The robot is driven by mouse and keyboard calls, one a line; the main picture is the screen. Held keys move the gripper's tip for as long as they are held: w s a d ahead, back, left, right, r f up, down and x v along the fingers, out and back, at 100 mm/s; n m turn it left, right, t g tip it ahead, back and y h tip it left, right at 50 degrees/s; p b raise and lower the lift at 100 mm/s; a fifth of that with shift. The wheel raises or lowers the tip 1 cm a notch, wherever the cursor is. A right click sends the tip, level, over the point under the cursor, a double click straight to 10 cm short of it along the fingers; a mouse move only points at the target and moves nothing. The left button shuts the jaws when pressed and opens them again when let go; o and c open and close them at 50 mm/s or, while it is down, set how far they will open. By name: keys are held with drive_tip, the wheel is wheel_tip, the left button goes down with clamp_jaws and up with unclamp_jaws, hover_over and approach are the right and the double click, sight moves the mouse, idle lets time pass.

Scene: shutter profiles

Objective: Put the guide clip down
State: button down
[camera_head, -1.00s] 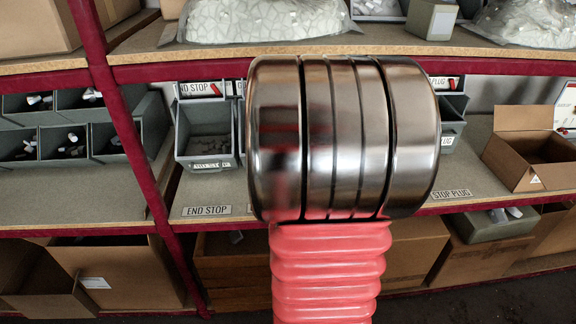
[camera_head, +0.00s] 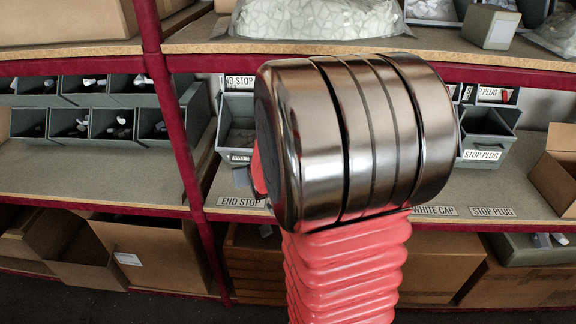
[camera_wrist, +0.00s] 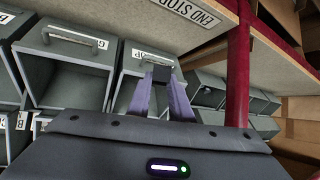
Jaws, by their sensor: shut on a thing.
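A small dark block, likely the guide clip (camera_wrist: 163,74), sits between the fingertips. Behind it are the grey bins on the shelf. In the head view my arm's metal joint and red sleeve fill the middle and hide most of the gripper. I cannot make out the clip for certain there.
A grey bin (camera_head: 236,122) stands above the END STOP label (camera_head: 243,202). The STOP PLUG bin (camera_head: 484,140) is right of my arm. A dark red post (camera_head: 170,105) divides the shelf. A cardboard box (camera_head: 556,170) stands at the far right. Bare shelf (camera_head: 80,180) lies left.

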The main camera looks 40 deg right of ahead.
drive_tip(key=w+a+n+y, duration=0.2)
drive_tip(key=w+a, duration=0.2)
drive_tip(key=a, duration=1)
drive_tip(key=w+a+n+t+y, duration=0.1)
drive_tip(key=w+a+n+y, duration=0.2)
drive_tip(key=a, duration=1)
drive_tip(key=shift+w+a+f+n, duration=0.3)
drive_tip(key=shift+w+a+f, duration=0.05)
drive_tip(key=shift+f, duration=0.05)
